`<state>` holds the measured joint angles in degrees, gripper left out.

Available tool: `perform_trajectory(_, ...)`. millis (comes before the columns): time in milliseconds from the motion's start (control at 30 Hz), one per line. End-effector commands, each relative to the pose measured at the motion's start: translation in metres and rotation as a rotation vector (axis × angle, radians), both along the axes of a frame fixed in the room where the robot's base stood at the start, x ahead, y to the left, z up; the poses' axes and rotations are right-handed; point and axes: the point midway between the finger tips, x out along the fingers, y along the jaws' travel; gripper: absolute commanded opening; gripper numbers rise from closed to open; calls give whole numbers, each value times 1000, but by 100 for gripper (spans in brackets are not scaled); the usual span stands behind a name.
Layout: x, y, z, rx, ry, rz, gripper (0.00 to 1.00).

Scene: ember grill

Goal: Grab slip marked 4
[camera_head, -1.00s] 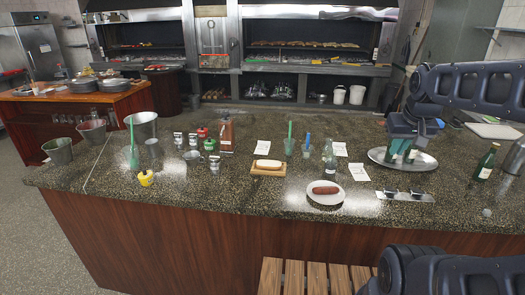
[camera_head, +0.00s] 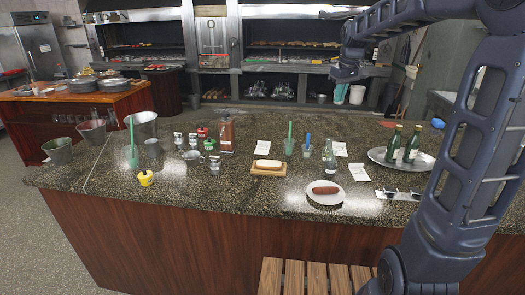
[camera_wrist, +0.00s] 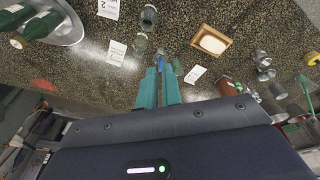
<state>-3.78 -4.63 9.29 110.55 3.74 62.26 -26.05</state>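Three white paper slips lie on the dark speckled counter. The near right slip (camera_head: 358,172) appears at the top of the wrist view (camera_wrist: 108,9) and seems to read 2. The back right slip (camera_head: 340,149), also in the wrist view (camera_wrist: 116,52), and the left slip (camera_head: 263,147), also in the wrist view (camera_wrist: 195,74), have marks too small to read. My gripper (camera_head: 340,92) is raised beyond the counter's far side. In the wrist view its teal fingers (camera_wrist: 160,68) stand slightly apart, with nothing seen held between them.
A steel tray (camera_head: 376,158) with green bottles (camera_head: 393,143) stands right of the slips.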

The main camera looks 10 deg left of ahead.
Motion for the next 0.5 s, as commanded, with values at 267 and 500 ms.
perform_trajectory(267,74,50,-19,18,49,172,7)
perform_trajectory(500,130,95,-44,46,84,317,7)
